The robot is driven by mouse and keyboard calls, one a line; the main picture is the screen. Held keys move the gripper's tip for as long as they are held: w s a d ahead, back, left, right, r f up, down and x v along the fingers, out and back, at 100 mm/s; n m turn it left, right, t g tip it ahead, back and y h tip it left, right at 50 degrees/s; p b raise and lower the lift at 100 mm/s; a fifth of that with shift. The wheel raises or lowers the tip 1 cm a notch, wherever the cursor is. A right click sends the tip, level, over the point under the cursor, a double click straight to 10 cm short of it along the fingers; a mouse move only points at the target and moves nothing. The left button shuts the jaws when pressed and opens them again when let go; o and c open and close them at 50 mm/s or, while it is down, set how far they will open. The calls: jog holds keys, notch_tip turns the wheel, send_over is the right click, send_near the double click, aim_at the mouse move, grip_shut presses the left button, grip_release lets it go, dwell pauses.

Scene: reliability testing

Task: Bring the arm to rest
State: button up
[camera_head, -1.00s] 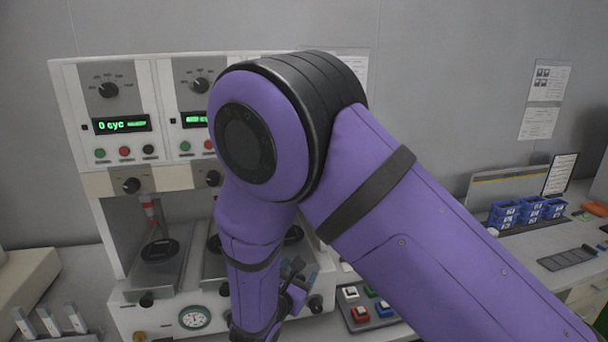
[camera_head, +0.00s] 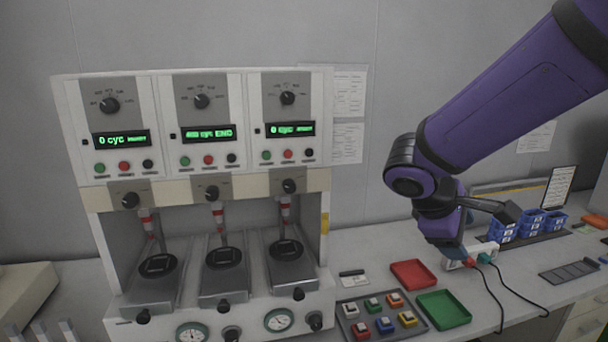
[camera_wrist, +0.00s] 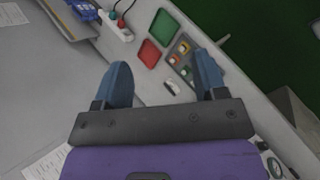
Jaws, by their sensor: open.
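My purple arm (camera_head: 510,100) reaches in from the upper right in the head view and bends down at a dark joint. My gripper (camera_wrist: 164,64) shows in the wrist view with its two blue fingers spread wide and nothing between them. In the head view the hand (camera_head: 438,222) hangs over the right part of the bench, in front of a white power strip. Its fingertips are hard to make out there. I cannot tell how high it is above the bench.
A three-station test machine (camera_head: 205,190) stands at the left; the middle display reads END. A tray of several coloured blocks (camera_head: 350,334), a red tray (camera_head: 413,274) and a green tray (camera_head: 443,309) lie in front. Blue bins (camera_head: 530,222) and a cabled power strip (camera_head: 470,256) are at right.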

jog(key=s+d+r+m+t+y, duration=0.1)
jog(key=s+r+m+y, duration=0.3)
jog(key=s, duration=0.4)
jog(key=s+d+r+m+t+y, duration=0.2)
jog(key=s+r+m+y, duration=0.1)
jog(key=s+m, duration=0.3)
jog(key=shift+s+d+r+y, duration=0.35)
jog(key=shift+s+r, duration=0.4)
jog(key=shift+s, duration=0.4)
